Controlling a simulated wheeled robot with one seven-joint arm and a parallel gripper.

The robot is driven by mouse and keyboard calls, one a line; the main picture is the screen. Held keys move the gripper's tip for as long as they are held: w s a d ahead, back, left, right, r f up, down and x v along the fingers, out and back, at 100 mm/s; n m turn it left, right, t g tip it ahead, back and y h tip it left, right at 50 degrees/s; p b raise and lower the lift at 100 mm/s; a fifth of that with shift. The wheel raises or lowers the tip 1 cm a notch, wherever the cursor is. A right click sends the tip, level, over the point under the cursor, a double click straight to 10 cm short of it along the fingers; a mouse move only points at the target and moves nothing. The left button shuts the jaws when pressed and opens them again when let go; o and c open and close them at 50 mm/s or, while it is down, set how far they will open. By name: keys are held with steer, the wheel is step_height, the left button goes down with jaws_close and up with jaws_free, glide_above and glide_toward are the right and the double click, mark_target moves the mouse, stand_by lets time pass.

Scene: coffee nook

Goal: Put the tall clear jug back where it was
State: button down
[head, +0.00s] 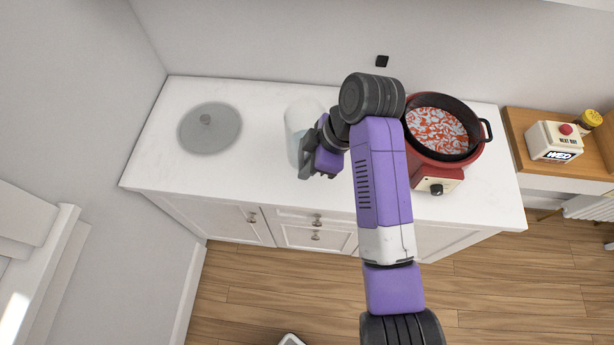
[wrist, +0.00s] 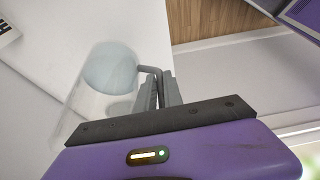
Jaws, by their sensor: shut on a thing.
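The tall clear jug (head: 297,122) is at the middle of the white counter in the head view, partly hidden by my gripper. In the wrist view the jug (wrist: 108,72) shows as a pale, see-through round shape left of the fingers. My gripper (head: 308,168) is at the jug's near side in the head view. In the wrist view my gripper (wrist: 158,88) is shut on the jug at its side, where a grey bent part like a handle shows. I cannot tell whether the jug's base touches the counter.
A round glass lid (head: 209,129) lies on the counter's left. A red cooker with an open black pot (head: 437,178) of red and white food stands at the right, beyond my arm. A box with a red button (head: 554,141) stands on a wooden side table. Counter between lid and jug is clear.

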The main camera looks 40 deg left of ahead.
steer(key=shift+f+p, duration=0.3)
steer(key=shift+f, duration=2.85)
steer(key=c, duration=1.5)
jaws_free()
steer(key=b+v, duration=0.2)
steer(key=v, duration=1)
